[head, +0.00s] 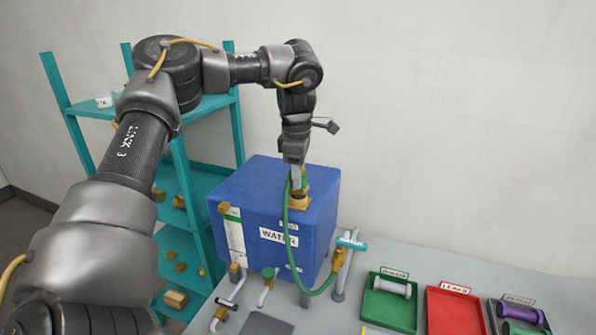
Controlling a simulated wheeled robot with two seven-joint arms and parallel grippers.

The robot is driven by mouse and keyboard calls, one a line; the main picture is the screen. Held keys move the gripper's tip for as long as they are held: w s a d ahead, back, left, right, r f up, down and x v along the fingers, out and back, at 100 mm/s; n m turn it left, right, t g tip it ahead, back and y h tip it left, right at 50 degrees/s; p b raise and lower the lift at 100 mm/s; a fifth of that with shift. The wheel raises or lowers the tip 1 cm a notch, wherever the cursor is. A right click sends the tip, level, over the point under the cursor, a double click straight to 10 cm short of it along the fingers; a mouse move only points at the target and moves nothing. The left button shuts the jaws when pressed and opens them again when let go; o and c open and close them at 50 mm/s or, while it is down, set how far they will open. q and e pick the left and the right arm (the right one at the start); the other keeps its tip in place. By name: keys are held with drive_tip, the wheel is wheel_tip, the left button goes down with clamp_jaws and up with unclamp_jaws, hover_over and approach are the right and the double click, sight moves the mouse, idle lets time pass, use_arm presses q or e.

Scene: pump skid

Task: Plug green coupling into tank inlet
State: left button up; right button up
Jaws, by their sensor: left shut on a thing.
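A blue tank (262,205) with a WATER label stands on the bench. A brass inlet fitting (302,200) sits on its top at the right. My left gripper (297,184) points straight down right over this fitting, shut on the green coupling, which is mostly hidden by the fingers. A green hose (286,225) hangs from the gripper, runs down the tank's front and loops up to a brass fitting (339,259) at the tank's right. I cannot tell whether the coupling is seated in the inlet or just above it. My right gripper is out of view.
A teal shelf (183,165) stands behind left.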

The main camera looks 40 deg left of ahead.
use_arm(q)
drive_tip(key=shift+f, duration=0.85)
drive_tip(key=o, duration=1.3)
drive_tip(key=shift+c, duration=0.2)
wheel_tip(320, 180, up, 11)
drive_tip(key=shift+s+a+f, duration=0.1)
drive_tip(key=shift+a, duration=0.05)
